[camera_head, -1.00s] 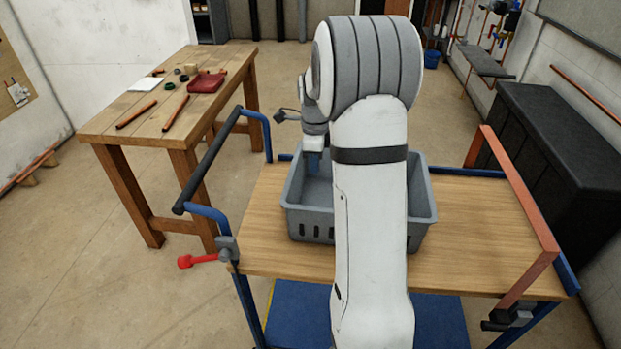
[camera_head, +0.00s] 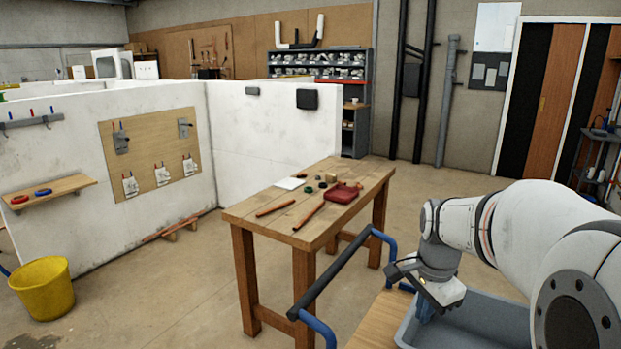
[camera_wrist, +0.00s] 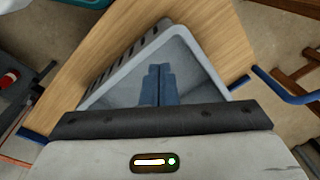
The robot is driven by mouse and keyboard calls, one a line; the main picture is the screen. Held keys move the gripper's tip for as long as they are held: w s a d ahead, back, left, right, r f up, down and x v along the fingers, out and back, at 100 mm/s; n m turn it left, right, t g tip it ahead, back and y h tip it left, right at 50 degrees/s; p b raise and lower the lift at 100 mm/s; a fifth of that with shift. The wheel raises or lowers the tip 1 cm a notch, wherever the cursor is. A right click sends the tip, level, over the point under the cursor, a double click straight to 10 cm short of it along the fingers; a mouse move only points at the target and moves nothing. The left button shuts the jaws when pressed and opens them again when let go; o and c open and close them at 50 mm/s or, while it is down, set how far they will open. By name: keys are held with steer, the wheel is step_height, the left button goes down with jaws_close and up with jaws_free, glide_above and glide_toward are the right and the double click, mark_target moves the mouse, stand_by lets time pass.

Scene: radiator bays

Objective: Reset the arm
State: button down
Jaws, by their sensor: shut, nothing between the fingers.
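My gripper (camera_wrist: 157,82) shows in the wrist view with its two blue fingers together and nothing between them. It points down over the grey crate (camera_wrist: 195,62), whose visible inside looks empty. In the head view my white arm comes in from the right and bends down to the gripper (camera_head: 424,312) at the crate's left part. The grey crate (camera_head: 490,312) stands on the wooden top of the cart (camera_head: 376,322). I cannot tell how far the fingertips are above the crate floor.
A wooden workbench (camera_head: 335,180) stands left of the cart, with copper pipes and a red case (camera_head: 342,193) on it. The cart's dark handle (camera_head: 330,278) rises between them. A yellow bucket (camera_head: 43,288) stands at far left.

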steer(key=s+a+n, duration=0.3)
steer(key=s+n, duration=0.4)
steer(key=s+a+f+n+t, duration=0.1)
steer(key=s+a+n, duration=0.3)
steer(key=s+n, duration=0.2)
steer(key=shift+s+f+n+t, duration=0.3)
steer(key=shift+s+n, duration=0.1)
steer(key=shift+s, duration=0.55)
steer(key=shift+r, duration=0.1)
